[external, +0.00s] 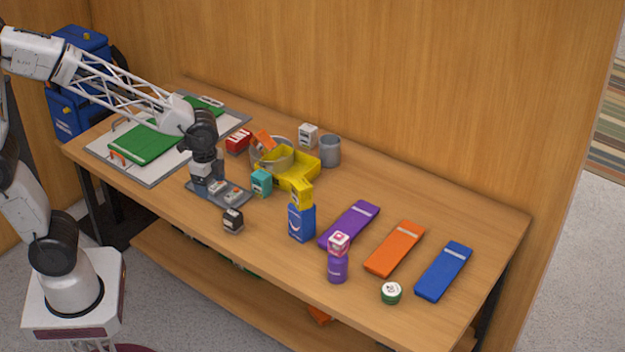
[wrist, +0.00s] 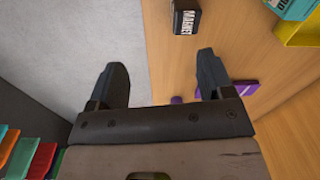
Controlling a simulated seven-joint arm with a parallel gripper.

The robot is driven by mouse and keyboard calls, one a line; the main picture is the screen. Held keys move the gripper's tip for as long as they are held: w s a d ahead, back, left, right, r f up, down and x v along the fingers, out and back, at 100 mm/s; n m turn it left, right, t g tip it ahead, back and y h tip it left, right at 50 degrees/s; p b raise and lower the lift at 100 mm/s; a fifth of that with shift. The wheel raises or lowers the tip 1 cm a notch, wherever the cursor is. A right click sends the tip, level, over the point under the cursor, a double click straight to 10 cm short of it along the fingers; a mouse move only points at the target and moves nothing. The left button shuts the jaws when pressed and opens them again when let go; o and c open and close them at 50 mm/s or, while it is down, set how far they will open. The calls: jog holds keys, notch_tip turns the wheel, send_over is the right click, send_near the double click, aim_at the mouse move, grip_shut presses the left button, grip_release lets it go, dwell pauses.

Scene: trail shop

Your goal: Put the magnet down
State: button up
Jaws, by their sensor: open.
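The magnet (external: 233,220) is a small dark box with a pale label. It stands on the table near the front edge, and no finger touches it. In the wrist view the magnet (wrist: 187,18) shows at the top, with white lettering, past the right fingertip. My gripper (external: 205,182) is left of the magnet and a little behind it in the external view, close to a grey tray. In the wrist view my gripper (wrist: 160,78) has its two dark fingers spread wide with nothing between them.
The grey tray (external: 238,202) holds small items beside the magnet. A teal box (external: 261,183), a yellow bin (external: 308,162) and a blue box (external: 301,224) stand to the right. Purple, orange and blue bands lie further right. Bare table lies in front of the blue box.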

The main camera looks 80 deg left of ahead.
jog(key=s+d+r+n, duration=0.1)
jog(key=s+r+n, duration=0.1)
jog(key=s, duration=0.5)
jog(key=s+d+r+n+t, duration=0.1)
jog(key=s+d+r+n, duration=0.1)
jog(key=s, duration=0.4)
jog(key=s+d+r+n+t, duration=0.1)
jog(key=s+r+n, duration=0.1)
jog(key=s, duration=0.5)
jog(key=shift+s+d+r+n, duration=0.3)
jog(key=shift+d+r+n, duration=0.1)
jog(key=shift+r, duration=0.5)
